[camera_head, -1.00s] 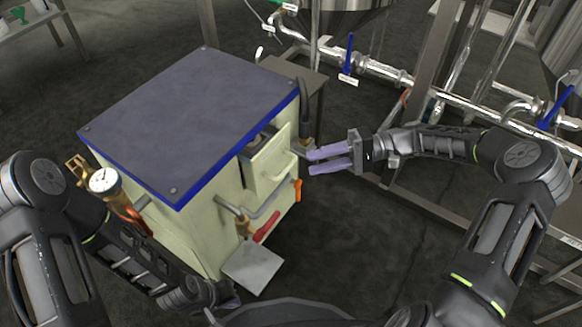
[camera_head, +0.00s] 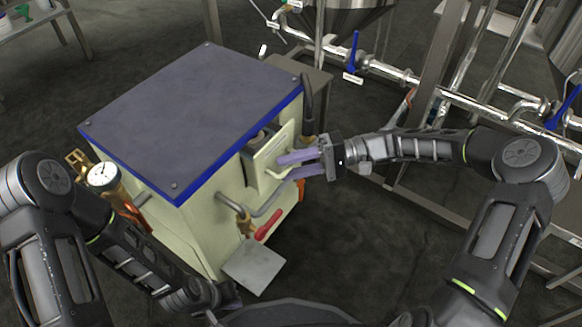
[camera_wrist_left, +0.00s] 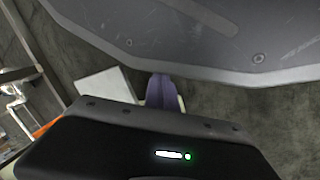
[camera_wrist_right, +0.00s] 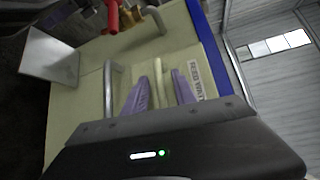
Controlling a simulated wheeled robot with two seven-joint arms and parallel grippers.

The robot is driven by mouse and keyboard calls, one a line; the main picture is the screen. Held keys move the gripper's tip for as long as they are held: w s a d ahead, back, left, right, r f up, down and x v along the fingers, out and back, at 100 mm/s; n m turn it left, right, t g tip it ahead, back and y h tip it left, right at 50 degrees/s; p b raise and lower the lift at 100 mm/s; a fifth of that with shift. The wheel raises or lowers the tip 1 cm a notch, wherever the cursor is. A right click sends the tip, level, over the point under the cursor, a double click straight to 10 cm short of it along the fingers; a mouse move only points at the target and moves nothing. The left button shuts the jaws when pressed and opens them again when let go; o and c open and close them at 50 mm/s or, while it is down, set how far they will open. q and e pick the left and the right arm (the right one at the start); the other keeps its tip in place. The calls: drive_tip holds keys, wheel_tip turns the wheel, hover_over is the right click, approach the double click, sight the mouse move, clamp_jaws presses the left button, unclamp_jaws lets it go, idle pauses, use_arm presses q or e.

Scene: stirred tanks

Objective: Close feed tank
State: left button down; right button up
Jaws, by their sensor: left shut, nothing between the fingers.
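The feed tank is the cream front box (camera_head: 268,158) of a cream cabinet with a dark blue-edged top (camera_head: 190,120). It stands out from the cabinet side, with a dark gap showing behind its front. Its partly covered "FEED WAT…" label (camera_wrist_right: 195,78) shows in the right wrist view. My right gripper (camera_head: 284,167) is open at the box's front, its purple fingers on either side of a cream strip that looks like the handle (camera_wrist_right: 166,72). I cannot tell whether they touch it. My left gripper (camera_head: 234,297) is shut and empty, low by the cabinet's near side; its fingers (camera_wrist_left: 160,88) are together.
A bent metal pipe with a red-handled valve (camera_head: 268,224) and a grey plate (camera_head: 254,266) stick out below the box. A pressure gauge (camera_head: 103,174) is at the cabinet's left. Steel pipes with blue valves (camera_head: 352,52) run at back right. Floor at right front is clear.

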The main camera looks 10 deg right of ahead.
drive_tip(key=shift+c, duration=0.4)
clamp_jaws()
idle(1.0)
